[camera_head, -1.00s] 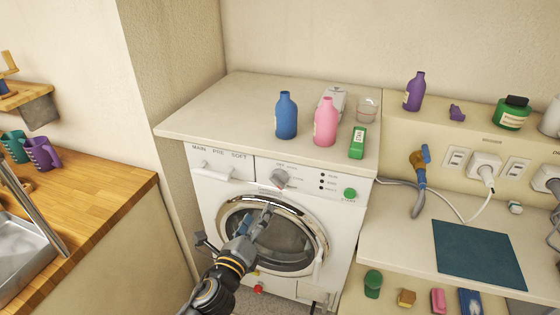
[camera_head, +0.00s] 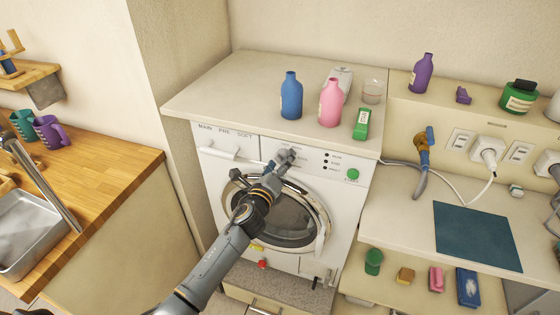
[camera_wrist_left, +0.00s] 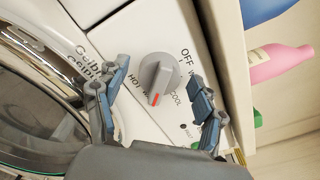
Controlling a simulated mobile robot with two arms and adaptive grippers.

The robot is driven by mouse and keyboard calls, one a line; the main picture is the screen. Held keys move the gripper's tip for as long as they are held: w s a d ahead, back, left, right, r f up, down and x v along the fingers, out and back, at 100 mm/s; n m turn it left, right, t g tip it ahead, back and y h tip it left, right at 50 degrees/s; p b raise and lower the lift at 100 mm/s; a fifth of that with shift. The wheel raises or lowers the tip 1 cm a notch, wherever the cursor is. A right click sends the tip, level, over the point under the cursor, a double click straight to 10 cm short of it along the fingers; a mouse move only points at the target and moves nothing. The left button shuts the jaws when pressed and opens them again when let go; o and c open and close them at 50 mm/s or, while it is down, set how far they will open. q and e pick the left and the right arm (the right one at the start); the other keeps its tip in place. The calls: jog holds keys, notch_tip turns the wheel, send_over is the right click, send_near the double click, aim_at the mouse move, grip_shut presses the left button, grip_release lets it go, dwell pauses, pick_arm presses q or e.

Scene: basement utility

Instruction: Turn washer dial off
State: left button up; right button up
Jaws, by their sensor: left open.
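The white washer (camera_head: 342,205) stands in the middle of the head view, with its round glass door below the control panel. The grey washer dial (camera_wrist_left: 158,75) is clear in the left wrist view; its red mark points down the picture, between the HOT and COOL lettering and away from OFF. In the head view the dial is mostly hidden by my left gripper (camera_head: 284,158), which is at the panel. In the left wrist view the gripper (camera_wrist_left: 155,97) is open, with one finger on each side of the dial and gaps visible. My right gripper is out of view.
A blue bottle (camera_head: 291,96), a pink bottle (camera_head: 330,104) and a green box (camera_head: 361,124) stand on the washer's top. A green button (camera_head: 353,174) is on the panel to the right. A wooden counter (camera_head: 105,175) with a sink lies left.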

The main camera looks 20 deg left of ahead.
pick_arm(q)
jog(key=c, duration=1.1)
